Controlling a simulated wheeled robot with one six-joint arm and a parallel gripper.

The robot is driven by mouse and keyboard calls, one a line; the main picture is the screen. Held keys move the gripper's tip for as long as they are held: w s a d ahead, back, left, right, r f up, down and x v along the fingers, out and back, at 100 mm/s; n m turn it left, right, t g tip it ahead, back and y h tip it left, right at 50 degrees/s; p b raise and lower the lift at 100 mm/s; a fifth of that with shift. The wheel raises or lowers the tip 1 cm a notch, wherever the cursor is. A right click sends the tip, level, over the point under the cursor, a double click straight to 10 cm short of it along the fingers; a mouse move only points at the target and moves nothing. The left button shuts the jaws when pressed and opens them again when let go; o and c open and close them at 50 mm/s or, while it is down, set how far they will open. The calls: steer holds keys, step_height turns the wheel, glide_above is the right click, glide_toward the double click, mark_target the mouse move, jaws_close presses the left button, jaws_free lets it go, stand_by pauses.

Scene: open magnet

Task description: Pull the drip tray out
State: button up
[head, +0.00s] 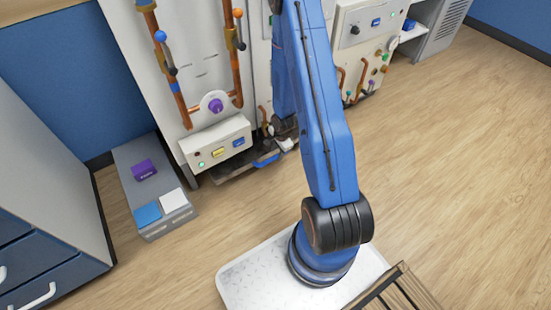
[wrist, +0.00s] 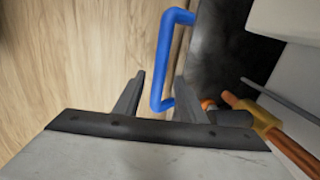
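The drip tray (head: 234,172) is a dark, flat tray low under the white panel, near the floor. In the wrist view its dark surface (wrist: 222,55) fills the upper right. Its blue bar handle (head: 266,160) sticks out at the front; the handle (wrist: 160,65) also shows in the wrist view. My gripper (wrist: 159,76) is open, with one finger on each side of the handle's bar in the picture. I cannot tell whether the bar lies at fingertip depth. In the head view my arm partly hides the gripper and the tray's right end.
Copper pipes (head: 238,60) and a control box (head: 217,144) are on the panel above the tray. A copper pipe with a brass fitting (wrist: 264,122) is close to my right finger. A grey step (head: 153,188) with small boxes stands at left. Wooden floor before the tray is clear.

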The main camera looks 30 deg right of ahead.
mark_target(276, 156)
steer(key=shift+w+f, duration=0.15)
steer(key=shift+f, duration=0.65)
steer(key=shift+w+f, duration=0.15)
steer(key=shift+f, duration=0.6)
jaws_close()
